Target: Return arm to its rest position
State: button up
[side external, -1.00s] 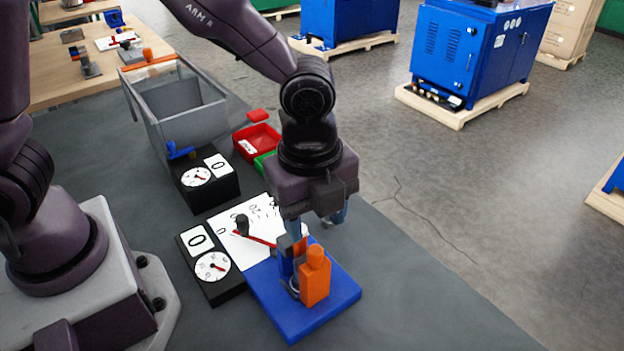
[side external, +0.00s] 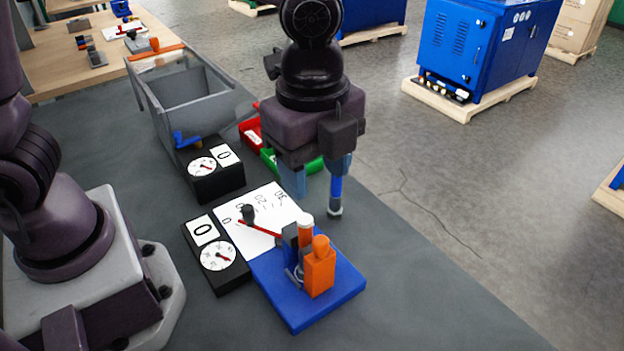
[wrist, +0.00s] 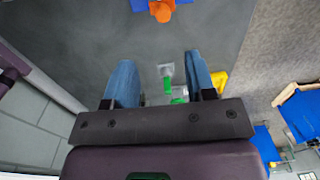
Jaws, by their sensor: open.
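My gripper (side external: 315,204) hangs above the table, raised and behind the blue-based fixture. Its two blue fingers are spread apart, also seen in the wrist view (wrist: 158,64), with nothing held between them. The fixture has a blue base (side external: 291,312), an upright orange block (side external: 320,272), and a dark blue upright part with a white-topped orange piece beside it. A red pointer (side external: 260,229) lies over a white scale card (side external: 262,203). The fingers are apart from the fixture. In the wrist view the orange part (wrist: 162,10) shows at the top edge.
Two black dial boxes (side external: 215,259) (side external: 213,183) stand left of the card. A grey open bin (side external: 190,110) is behind them. Red (side external: 250,131) and green (side external: 268,160) trays lie partly behind my gripper. The table's right side is clear.

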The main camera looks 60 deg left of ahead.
jog(key=s+a+r+n+t, duration=0.2)
jog(key=s+a+r+n, duration=0.2)
jog(key=a+n, duration=0.4)
jog(key=s+a+r+n+t, duration=0.3)
jog(key=s+a+r+n, duration=0.1)
jog(key=a+n, duration=0.5)
jog(key=shift+s+r+n, duration=0.4)
jog(key=shift+s, duration=0.35)
jog(key=shift+a, duration=0.1)
